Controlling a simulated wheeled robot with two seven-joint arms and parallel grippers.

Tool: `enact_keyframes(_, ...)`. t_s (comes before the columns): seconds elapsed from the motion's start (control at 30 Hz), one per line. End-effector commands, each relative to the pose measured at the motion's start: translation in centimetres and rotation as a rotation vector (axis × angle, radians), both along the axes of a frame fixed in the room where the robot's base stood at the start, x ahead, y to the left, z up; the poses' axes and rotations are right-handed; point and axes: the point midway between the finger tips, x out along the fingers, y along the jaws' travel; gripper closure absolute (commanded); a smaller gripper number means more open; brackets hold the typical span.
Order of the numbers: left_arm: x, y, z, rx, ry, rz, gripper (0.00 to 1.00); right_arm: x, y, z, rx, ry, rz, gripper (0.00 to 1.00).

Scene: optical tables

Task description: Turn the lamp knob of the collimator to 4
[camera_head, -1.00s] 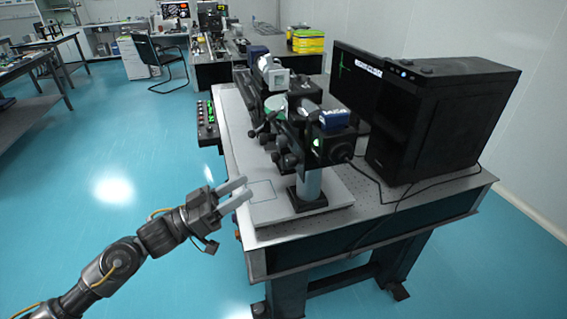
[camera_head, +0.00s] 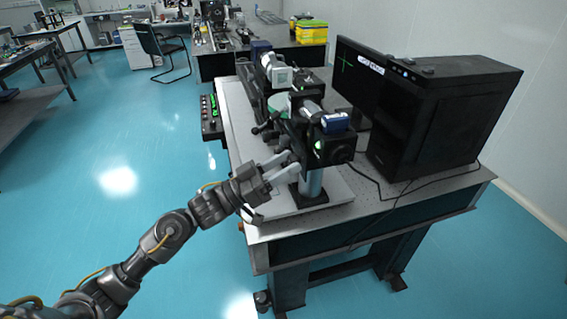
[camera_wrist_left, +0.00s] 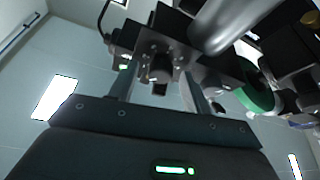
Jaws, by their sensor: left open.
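The collimator setup (camera_head: 298,118) is a black optical instrument with several knobs, a blue-topped box and a green disc (camera_head: 279,105). It stands on a pale plate, with a silver post (camera_head: 311,182) under its near end. A green-lit spot (camera_head: 318,147) shows on its near end. I cannot tell which part is the lamp knob. My left gripper (camera_head: 292,165) is open and empty, its fingers pointing at the instrument's underside near the post. Whether they touch it is unclear. In the left wrist view, dark instrument parts and the green disc (camera_wrist_left: 256,98) are close above. My right gripper is not in view.
A black computer case (camera_head: 445,120) and a monitor (camera_head: 357,78) stand on the optical table (camera_head: 400,210), right of the instrument. A cable runs across the tabletop. A control box (camera_head: 211,118) with lit displays and red buttons is at the left edge. The floor at left is clear.

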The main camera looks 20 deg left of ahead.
Motion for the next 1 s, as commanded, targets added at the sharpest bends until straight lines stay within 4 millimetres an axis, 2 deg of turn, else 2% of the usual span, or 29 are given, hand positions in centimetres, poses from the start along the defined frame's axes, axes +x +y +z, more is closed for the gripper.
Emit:
enact_keyframes(0.1,0.0,0.0,0.0,0.0,0.0,0.0,0.53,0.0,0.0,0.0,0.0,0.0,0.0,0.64)
enact_keyframes(0.43,0.0,0.0,0.0,0.0,0.0,0.0,0.96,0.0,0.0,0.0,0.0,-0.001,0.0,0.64)
enact_keyframes(0.77,0.0,0.0,-0.1,0.026,-0.044,-0.001,0.96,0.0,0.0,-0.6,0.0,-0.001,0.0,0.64)
enact_keyframes(1.0,0.2,0.2,-0.3,0.11,-0.174,0.0,0.96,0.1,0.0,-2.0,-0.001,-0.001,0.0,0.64)
